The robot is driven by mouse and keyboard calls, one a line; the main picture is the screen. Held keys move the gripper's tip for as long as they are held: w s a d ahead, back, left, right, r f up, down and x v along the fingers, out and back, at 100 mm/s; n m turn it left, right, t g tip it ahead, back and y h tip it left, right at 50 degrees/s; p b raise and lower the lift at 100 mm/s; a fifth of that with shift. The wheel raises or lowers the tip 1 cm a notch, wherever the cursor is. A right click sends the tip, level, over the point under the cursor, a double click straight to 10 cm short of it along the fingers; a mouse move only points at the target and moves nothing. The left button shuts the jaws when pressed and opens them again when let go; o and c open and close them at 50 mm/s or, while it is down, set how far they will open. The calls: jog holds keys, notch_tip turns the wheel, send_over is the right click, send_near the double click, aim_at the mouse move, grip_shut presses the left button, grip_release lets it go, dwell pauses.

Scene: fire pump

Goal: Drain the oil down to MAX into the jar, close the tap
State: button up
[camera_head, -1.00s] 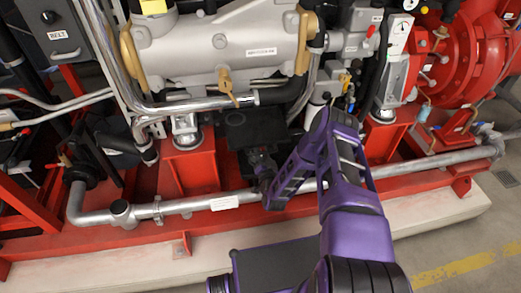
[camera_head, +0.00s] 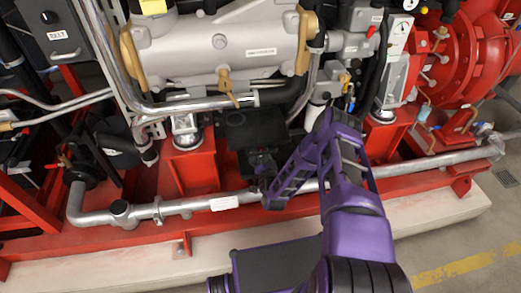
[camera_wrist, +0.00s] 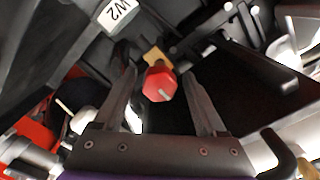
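In the wrist view a red hexagonal knob (camera_wrist: 159,84) on a brass fitting (camera_wrist: 155,57) lies just ahead of and between my fingertips; it may be the tap. My gripper (camera_wrist: 163,88) is open, one finger on each side of the knob, with gaps visible. In the head view my gripper (camera_head: 263,165) reaches low under the grey engine (camera_head: 215,45), beside the dark box below it; the knob is hidden there. I cannot make out the jar, an oil level or a MAX mark for certain.
A silver pipe (camera_head: 185,206) runs along the front, below my gripper. Red engine mounts (camera_head: 190,165) stand to the left and right. In the wrist view a white label (camera_wrist: 118,14) sits above the knob and a dark panel (camera_wrist: 240,88) fills the right.

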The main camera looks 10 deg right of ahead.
jog(key=shift+s, duration=0.1)
jog(key=s+p, duration=0.2)
jog(key=s, duration=1.5)
jog(key=shift+s, duration=0.2)
